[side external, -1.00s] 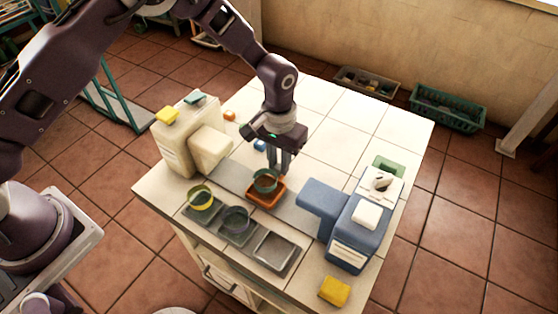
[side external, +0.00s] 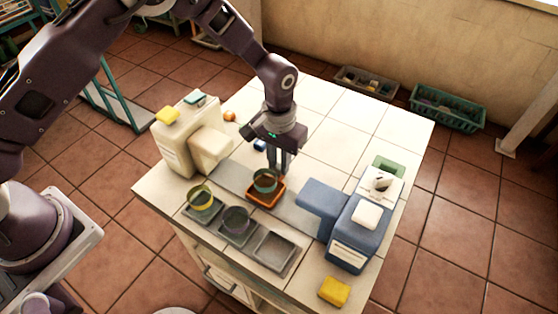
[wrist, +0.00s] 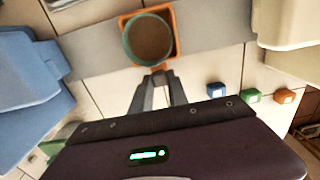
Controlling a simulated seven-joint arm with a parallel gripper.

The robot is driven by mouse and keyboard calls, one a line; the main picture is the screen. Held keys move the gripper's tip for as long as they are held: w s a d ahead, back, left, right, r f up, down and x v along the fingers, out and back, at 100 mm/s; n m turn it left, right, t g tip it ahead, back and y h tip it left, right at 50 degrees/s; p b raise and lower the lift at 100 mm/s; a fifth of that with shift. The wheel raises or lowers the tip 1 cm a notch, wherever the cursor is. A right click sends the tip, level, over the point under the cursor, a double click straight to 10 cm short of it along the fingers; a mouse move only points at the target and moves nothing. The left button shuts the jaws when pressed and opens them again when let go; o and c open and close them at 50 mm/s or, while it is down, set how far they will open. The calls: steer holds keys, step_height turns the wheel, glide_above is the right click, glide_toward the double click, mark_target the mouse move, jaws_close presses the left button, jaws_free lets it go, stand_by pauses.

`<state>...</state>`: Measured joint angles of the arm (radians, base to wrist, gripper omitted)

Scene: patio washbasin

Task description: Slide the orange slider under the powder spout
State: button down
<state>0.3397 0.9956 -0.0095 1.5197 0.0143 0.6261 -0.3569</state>
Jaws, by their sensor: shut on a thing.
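The orange slider (side external: 267,203) is a small square tray on a grey track between two dispensers. A teal-rimmed cup (side external: 265,181) with brownish contents or interior stands upright in it. My gripper (side external: 278,176) is at the slider's far side, pointing down. In the wrist view my gripper (wrist: 158,76) is shut on a small tab at the edge of the orange slider (wrist: 174,38). The cream dispenser (side external: 176,145) with its spout block is at the track's left end; the blue dispenser (side external: 352,236) is at the right. I cannot tell which has the powder spout.
In front of the track, a yellow-rimmed cup (side external: 200,198) and a dark cup (side external: 236,220) stand in grey trays beside an empty tray (side external: 276,251). A yellow sponge-like block (side external: 334,291) lies at the front right. The track (side external: 300,212) is clear on both sides of the slider.

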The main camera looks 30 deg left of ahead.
steer(key=a, duration=1.1)
steer(key=shift+a, duration=0.3)
steer(key=c, duration=1.3)
jaws_free()
steer(key=shift+r, duration=0.35)
step_height(320, 180, up, 6)
steer(key=shift+r, duration=0.2)
